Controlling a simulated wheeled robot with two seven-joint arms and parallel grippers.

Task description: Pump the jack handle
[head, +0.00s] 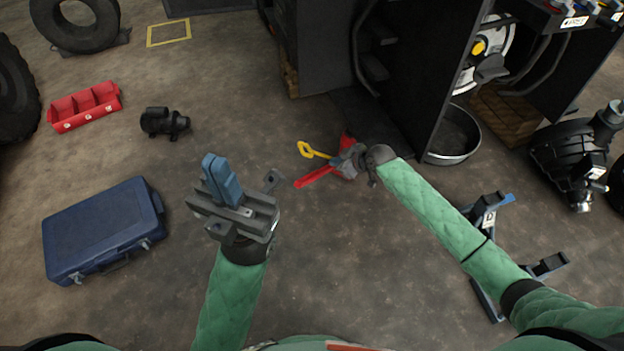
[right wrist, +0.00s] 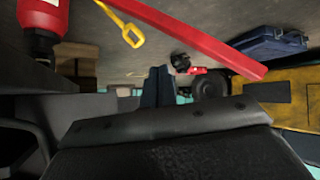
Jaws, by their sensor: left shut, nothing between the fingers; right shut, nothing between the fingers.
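The red jack (head: 347,139) stands on the floor by the forklift, partly hidden behind my right gripper. A yellow bar with a looped end (head: 312,150) and a long red bar (head: 315,177) extend from it to the left. In the right wrist view the yellow bar (right wrist: 128,32) and red bar (right wrist: 200,41) cross above my fingertips. A red cylinder (right wrist: 43,14) shows at upper left. My right gripper (right wrist: 158,72) is shut and empty; I see no contact with either bar. My left gripper (head: 211,160) is shut and empty, raised over open floor left of the jack.
A blue case (head: 103,230), a red tray (head: 85,106) and a black motor (head: 164,122) lie left. A stand (head: 485,220) is beneath my right arm.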

